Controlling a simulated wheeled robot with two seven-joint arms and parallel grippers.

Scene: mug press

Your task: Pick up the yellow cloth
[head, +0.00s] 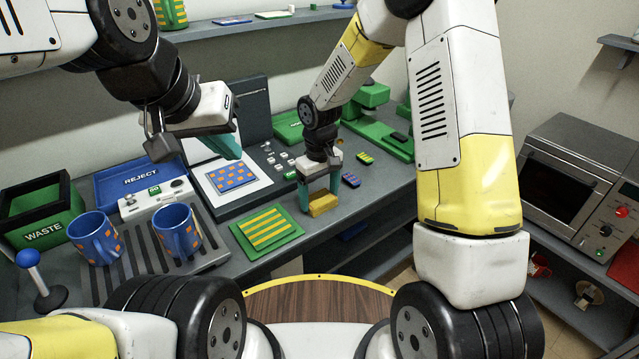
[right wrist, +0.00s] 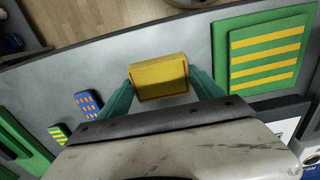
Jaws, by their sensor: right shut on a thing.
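The yellow cloth (head: 322,204) is a small folded block at the bench's front part. It also shows in the right wrist view (right wrist: 159,78), between the teal fingertips. My right gripper (head: 320,197) points down and is shut on the cloth, one finger on each side of it. I cannot tell whether the cloth touches the bench or is just above it. My left gripper (head: 196,150) is in the air over the left part of the bench, left of the blue-orange patterned sheet (head: 236,177). Its fingers are seen from the side, so its opening is unclear.
A green mat with yellow stripes (head: 267,231) lies left of the cloth. Two blue mugs (head: 94,238) (head: 179,232) stand on a slatted rack. Small patterned pieces (head: 351,180) lie right of my right gripper. A green waste bin (head: 42,210) and blue reject tray (head: 145,180) are at left.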

